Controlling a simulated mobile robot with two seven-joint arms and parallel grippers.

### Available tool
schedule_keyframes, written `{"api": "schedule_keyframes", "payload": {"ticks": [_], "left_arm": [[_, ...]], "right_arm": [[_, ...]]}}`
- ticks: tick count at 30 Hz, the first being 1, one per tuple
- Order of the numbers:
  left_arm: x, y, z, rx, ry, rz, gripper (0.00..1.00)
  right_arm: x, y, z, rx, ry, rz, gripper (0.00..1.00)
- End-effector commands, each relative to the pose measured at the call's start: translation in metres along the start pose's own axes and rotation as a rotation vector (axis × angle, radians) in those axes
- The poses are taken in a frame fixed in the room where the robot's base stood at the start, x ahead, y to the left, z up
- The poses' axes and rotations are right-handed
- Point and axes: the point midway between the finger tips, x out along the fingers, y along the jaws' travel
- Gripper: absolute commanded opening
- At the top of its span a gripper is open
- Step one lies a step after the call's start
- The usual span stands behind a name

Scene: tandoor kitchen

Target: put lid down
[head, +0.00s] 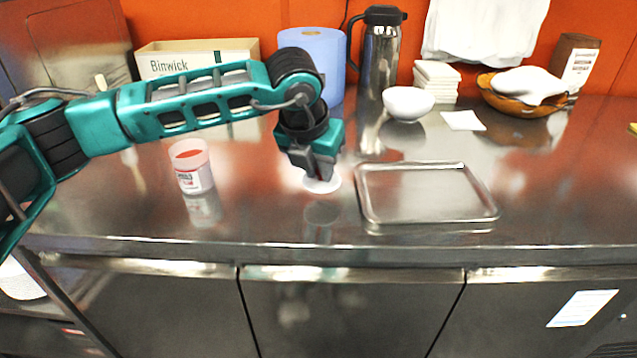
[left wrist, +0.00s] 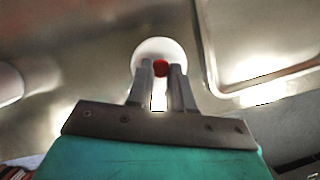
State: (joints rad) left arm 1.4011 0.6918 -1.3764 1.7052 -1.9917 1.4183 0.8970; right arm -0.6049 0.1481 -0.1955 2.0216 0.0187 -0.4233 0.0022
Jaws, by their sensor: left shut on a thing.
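A round white lid (head: 322,184) is at the steel counter between the tub and the tray. In the left wrist view the lid (left wrist: 158,49) shows a small red knob (left wrist: 160,68) between my fingertips. My left gripper (head: 320,176) points down over the lid and is shut on it. Whether the lid touches the counter or is held just above it I cannot tell. My right gripper is in neither view.
An empty metal tray (head: 372,217) lies right of the lid. Behind are a box (head: 175,62), a blue paper roll (head: 333,52), a steel jug (head: 381,55), a white bowl (head: 408,103) and an orange bowl (head: 522,104). Counter between tub and lid is clear.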

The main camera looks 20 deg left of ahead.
Motion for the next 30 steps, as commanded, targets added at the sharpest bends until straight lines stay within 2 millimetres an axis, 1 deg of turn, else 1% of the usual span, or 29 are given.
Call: {"api": "schedule_keyframes", "payload": {"ticks": [4,7,14,19,20,27,30], "left_arm": [[0.022,0.001,-0.010,0.000,0.004,0.001,0.00],[0.032,0.001,-0.014,0.000,0.001,0.001,0.00],[0.034,0.000,-0.014,0.000,0.000,0.001,0.00],[0.039,0.000,-0.016,0.000,0.000,0.000,0.00],[0.037,0.000,-0.015,0.000,0.000,0.000,0.23],[0.036,0.000,-0.015,0.000,0.000,0.000,0.46],[0.036,0.000,-0.015,0.000,0.000,0.000,0.46]], "right_arm": [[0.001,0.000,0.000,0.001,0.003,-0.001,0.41],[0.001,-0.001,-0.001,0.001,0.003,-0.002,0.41],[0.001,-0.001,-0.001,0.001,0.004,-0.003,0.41],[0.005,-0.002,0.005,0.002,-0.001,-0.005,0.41],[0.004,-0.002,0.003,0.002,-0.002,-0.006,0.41],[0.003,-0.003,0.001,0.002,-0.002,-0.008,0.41],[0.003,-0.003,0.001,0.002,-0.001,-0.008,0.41]]}}
